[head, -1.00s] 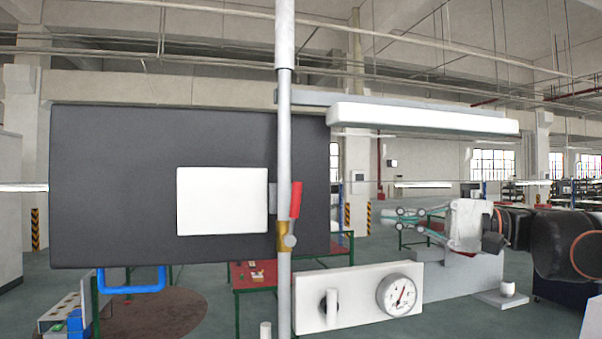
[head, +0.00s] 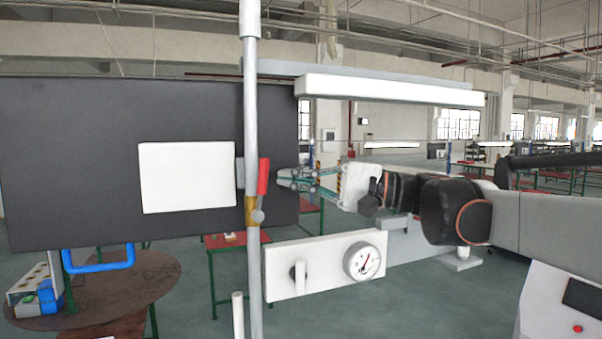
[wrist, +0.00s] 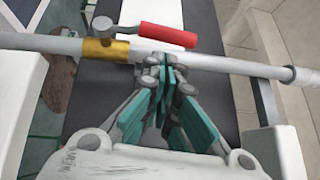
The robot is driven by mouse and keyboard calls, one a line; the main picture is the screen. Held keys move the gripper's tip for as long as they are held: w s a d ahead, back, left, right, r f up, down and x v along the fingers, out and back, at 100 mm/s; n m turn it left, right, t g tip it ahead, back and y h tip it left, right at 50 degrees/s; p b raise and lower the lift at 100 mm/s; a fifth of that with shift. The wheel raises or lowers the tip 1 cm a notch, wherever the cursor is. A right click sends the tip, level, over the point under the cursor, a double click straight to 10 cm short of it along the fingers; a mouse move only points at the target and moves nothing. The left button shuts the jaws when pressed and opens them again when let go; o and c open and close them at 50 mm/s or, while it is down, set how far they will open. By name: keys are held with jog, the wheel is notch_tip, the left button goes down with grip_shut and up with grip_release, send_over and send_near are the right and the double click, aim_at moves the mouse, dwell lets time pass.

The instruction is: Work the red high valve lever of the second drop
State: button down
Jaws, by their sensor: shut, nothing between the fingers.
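The red valve lever (head: 263,176) stands upright beside the grey vertical pipe, above the brass valve body (head: 252,211). In the wrist view the red lever (wrist: 168,35) lies along the pipe (wrist: 215,65), with the brass valve (wrist: 105,50) to its left. My gripper (head: 281,179) is shut and empty, just right of the lever in the head view. In the wrist view my gripper's fingertips (wrist: 164,66) are together close to the pipe and lever. Whether they touch the lever I cannot tell.
A white panel with a gauge (head: 362,262) and a knob sits below the valve. A dark board with a white plate (head: 187,178) stands behind the pipe. A long white light bar (head: 390,89) runs above my arm.

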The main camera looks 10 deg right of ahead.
aim_at(262, 187)
jog(key=shift+s+a, duration=0.25)
jog(key=shift+a, duration=0.25)
jog(key=shift+s+a+r, duration=0.2)
jog(key=shift+a+r, duration=0.2)
jog(key=shift+a, duration=0.35)
jog(key=shift+w, duration=0.1)
